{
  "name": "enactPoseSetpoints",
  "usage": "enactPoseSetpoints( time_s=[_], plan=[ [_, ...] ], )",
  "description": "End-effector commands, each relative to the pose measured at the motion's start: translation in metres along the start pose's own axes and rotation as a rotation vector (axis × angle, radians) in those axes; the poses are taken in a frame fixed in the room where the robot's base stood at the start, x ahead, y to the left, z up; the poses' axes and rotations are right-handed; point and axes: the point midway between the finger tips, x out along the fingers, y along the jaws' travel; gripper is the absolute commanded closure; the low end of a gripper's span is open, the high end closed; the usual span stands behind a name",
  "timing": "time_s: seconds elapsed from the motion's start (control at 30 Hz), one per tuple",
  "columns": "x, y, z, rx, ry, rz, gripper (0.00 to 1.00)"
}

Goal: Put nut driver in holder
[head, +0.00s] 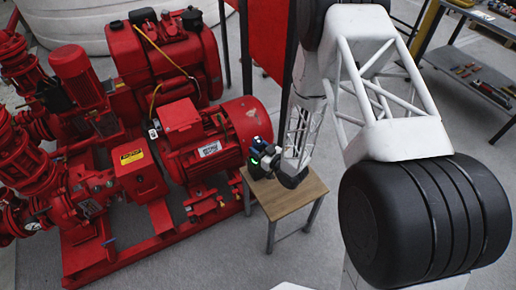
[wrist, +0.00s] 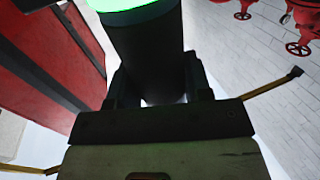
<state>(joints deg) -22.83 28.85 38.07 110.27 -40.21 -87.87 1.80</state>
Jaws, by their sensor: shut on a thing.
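My gripper (wrist: 158,88) shows in the wrist view with its two dark fingers on either side of a dark, thick cylinder with a bright green end, which I take to be the nut driver (wrist: 148,48). The fingers are shut on it. In the head view my gripper (head: 264,160) is small and dark, with a green glow beside it, over the back left part of a small wooden table (head: 300,196). I cannot tell from the head view whether it touches the tabletop. I cannot make out a holder in either view.
A large red pumpset (head: 210,150) with a motor stands close to the left of the table. A red panel (head: 268,38) stands behind. A workbench (head: 470,65) with several tools is at the far right. The table's front right part is bare.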

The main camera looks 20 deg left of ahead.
Motion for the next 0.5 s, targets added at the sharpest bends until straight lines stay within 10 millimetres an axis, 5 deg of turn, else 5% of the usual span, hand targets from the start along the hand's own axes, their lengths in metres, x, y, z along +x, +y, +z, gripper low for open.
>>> enactPoseSetpoints(
  time_s=[0.17, 0.2, 0.37, 0.5],
  plan=[
    [0.0003, 0.0003, 0.002, -0.001, 0.001, 0.0, 0.83],
    [0.0001, 0.0, 0.0029, 0.0, 0.0, 0.0, 0.53],
    [0.0, 0.0, 0.0026, 0.0, 0.0, 0.0, 0.29],
    [0.0, 0.0, 0.0026, 0.0, 0.0, 0.0, 0.29]
  ],
)
